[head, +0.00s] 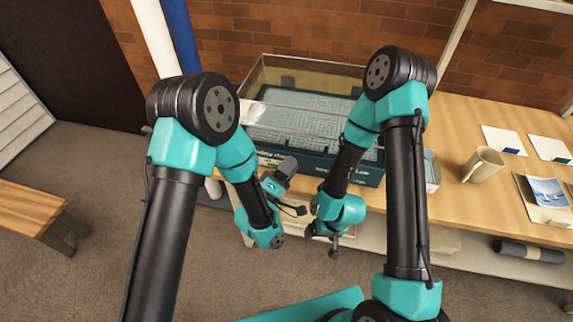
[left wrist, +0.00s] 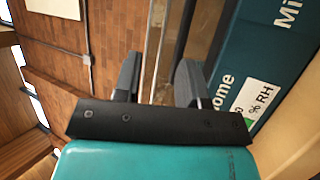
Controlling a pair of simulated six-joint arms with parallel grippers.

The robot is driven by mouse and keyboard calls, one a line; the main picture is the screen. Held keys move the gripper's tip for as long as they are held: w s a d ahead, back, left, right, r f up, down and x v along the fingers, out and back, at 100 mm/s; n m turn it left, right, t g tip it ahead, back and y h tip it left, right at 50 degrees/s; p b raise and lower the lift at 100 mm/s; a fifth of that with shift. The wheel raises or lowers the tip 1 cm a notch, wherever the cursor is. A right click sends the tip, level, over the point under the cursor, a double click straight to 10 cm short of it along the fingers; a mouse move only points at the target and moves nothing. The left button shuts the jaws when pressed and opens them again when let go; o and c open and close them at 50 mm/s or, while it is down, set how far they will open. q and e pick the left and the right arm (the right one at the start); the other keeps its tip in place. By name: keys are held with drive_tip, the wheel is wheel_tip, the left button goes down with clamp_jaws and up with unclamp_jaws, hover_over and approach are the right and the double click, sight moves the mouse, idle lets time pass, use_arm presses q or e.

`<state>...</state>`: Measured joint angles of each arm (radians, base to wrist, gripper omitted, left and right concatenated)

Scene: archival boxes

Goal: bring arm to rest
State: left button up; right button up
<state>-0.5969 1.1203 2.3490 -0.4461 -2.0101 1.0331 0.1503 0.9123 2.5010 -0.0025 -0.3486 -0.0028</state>
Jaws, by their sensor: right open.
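My left gripper (head: 290,195) is in front of the large display case, near its lower left front in the head view. In the left wrist view its two dark fingers (left wrist: 158,82) stand apart with nothing held between them. My right gripper (head: 322,241) hangs lower, in front of the table's edge, fingers downward. It is open and I see nothing in it. The two grippers are close to each other but apart. Parts of both are small and dark, so fingertip detail is unclear.
The clear-walled case (head: 270,75) with a dark teal base stands on the wooden table (head: 455,125). Its lettered side (left wrist: 262,60) is close in the left wrist view. A wooden bench (head: 28,190) stands left.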

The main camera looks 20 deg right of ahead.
use_arm(q)
drive_tip(key=w+a+f+m+g+y, duration=0.1)
drive_tip(key=w+a+f+g+y, duration=0.1)
drive_tip(key=a+f+y, duration=0.6)
drive_tip(key=w+a+f+m+g+y, duration=0.1)
drive_tip(key=w+a+f+g+y, duration=0.15)
drive_tip(key=a+f, duration=0.9)
drive_tip(key=s+a+f+g+y, duration=0.2)
drive_tip(key=s+a+g, duration=0.2)
drive_tip(key=s+a, duration=0.4)
drive_tip(key=s+a+f+m+g+y, duration=0.1)
drive_tip(key=s+a+f+g+y, duration=0.1)
drive_tip(key=s+a, duration=0.6)
drive_tip(key=shift+a+f+g, duration=0.8)
drive_tip(key=shift+a+g, duration=0.05)
drive_tip(key=shift+g, duration=0.3)
drive_tip(key=shift+d, duration=0.1)
